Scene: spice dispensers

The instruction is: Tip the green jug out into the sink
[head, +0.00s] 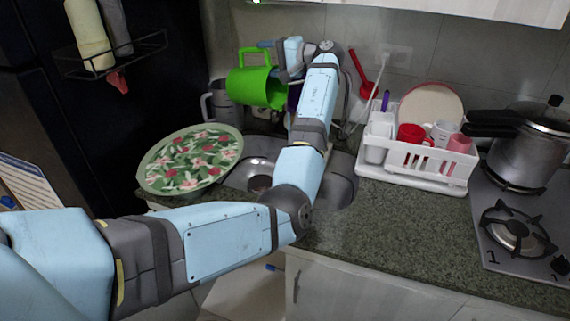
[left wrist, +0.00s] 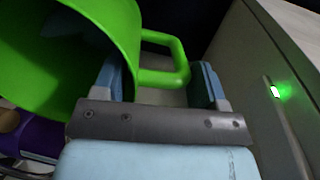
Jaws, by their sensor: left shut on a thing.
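The green jug (head: 256,86) is held up in the air above the back left of the sink (head: 262,158). It is tilted onto its side. My left gripper (head: 274,60) is at the jug, with my arm reaching across the sink from the left front. In the left wrist view the jug (left wrist: 70,50) fills the upper left, and its handle (left wrist: 178,62) passes between the fingers of my left gripper (left wrist: 160,85). The jug's contents cannot be made out. My arm hides part of the sink. My right gripper is not in view.
A floral tray (head: 190,160) leans over the sink's left side. A grey pitcher (head: 221,104) stands behind it. A white dish rack (head: 425,165) with cups and a plate is right of the sink. A pressure cooker (head: 525,150) sits on the stove. The front right counter (head: 390,230) is clear.

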